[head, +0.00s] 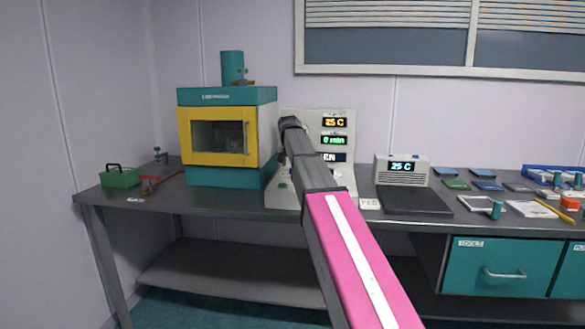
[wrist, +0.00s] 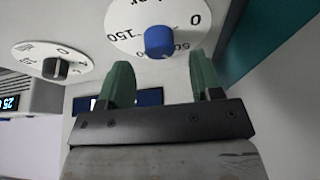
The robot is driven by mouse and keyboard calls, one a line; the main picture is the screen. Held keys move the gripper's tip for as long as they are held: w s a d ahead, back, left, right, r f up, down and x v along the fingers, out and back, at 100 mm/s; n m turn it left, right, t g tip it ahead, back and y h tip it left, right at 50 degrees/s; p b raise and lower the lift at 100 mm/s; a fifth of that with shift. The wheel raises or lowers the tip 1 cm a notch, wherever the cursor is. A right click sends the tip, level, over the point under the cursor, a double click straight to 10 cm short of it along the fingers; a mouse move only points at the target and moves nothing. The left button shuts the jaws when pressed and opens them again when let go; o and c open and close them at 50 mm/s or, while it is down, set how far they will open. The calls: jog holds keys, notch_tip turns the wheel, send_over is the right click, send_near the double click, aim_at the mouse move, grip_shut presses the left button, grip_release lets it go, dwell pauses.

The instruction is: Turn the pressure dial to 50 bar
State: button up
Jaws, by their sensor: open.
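In the wrist view, the pressure dial is a white round plate (wrist: 125,18) marked 0, 50 and 150, with a blue knob (wrist: 158,42) at its middle. Where the knob points cannot be read. My gripper (wrist: 160,62) is open; its two green fingers stand apart, with the knob just beyond and between their tips. I see no contact. In the head view, my arm reaches to the pale control panel (head: 345,122) beside the yellow-and-teal press and covers the dials there; the fingertips are hidden.
A second white dial with a dark knob (wrist: 55,68) is close by in the wrist view. The yellow-doored machine (head: 228,93) stands left of the panel, and a small box reading 25 C (head: 401,168) stands right. A green basket (head: 122,178) and loose tools lie on the bench.

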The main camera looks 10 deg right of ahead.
jog(key=v, duration=0.7)
jog(key=shift+r, duration=0.35)
jog(key=shift+s, duration=0.15)
